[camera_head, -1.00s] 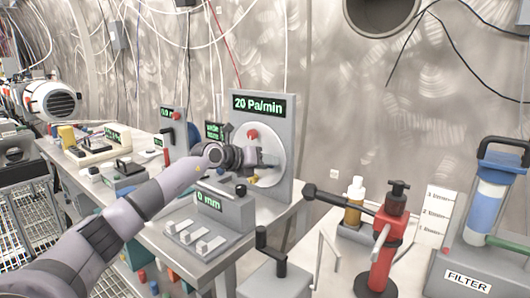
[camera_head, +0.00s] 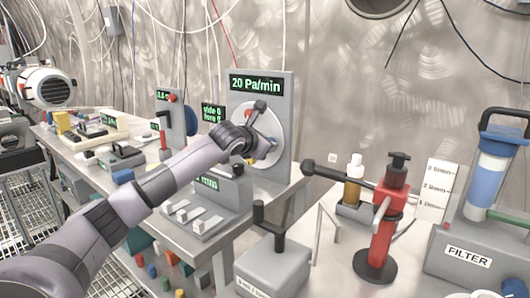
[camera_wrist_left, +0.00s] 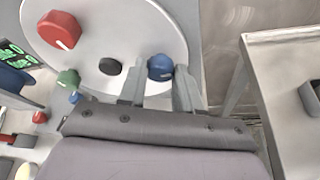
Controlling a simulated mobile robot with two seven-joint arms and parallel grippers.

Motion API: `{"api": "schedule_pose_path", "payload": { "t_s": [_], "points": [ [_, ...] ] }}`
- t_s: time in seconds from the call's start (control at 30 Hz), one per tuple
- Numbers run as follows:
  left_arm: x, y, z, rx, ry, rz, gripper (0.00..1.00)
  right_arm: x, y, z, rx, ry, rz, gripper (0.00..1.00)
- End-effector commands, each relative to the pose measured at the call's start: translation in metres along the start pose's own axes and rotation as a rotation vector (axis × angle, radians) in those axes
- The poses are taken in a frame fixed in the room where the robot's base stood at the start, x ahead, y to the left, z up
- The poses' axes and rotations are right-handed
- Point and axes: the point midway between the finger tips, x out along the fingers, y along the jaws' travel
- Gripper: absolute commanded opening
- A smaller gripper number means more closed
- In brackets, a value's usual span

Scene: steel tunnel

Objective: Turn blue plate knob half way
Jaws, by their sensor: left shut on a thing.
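The round pale plate (camera_head: 276,123) is on an upright grey panel under a display reading "20 Pa/min". In the left wrist view the plate (camera_wrist_left: 112,30) carries a red knob (camera_wrist_left: 60,30) at upper left, a black knob (camera_wrist_left: 110,66) near the middle and the blue knob (camera_wrist_left: 160,67) at right. My left gripper (camera_head: 268,146) is in front of the plate. In the wrist view the left gripper's fingers (camera_wrist_left: 160,84) are shut on the blue knob, one on each side. In the head view, my gripper hides the blue knob. My right gripper is out of view.
A grey box with white switches (camera_head: 193,211) stands below my left forearm. A red hand-pump-like device (camera_head: 388,213) and a FILTER unit (camera_head: 468,245) stand at the right. A crank box (camera_head: 272,266) is at front. A green knob (camera_wrist_left: 67,79) is at left in the wrist view.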

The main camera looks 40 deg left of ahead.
Motion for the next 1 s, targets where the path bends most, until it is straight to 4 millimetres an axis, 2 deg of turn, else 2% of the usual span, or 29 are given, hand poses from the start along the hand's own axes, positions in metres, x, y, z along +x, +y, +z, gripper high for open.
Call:
{"api": "schedule_pose_path", "payload": {
  "t_s": [0.03,0.27,0.6,1.0],
  "points": [
    [0.002,-0.003,-0.003,0.035,-0.002,0.014,0.03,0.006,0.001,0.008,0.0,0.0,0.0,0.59],
    [0.001,-0.003,-0.002,0.167,-0.001,0.069,0.03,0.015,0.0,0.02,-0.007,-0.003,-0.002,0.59],
    [0.0,-0.003,-0.001,0.259,0.001,0.106,0.03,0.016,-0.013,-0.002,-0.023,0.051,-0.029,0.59],
    [0.0,-0.003,-0.001,0.268,0.002,0.109,0.03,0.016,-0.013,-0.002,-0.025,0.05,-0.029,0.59]
  ]
}}
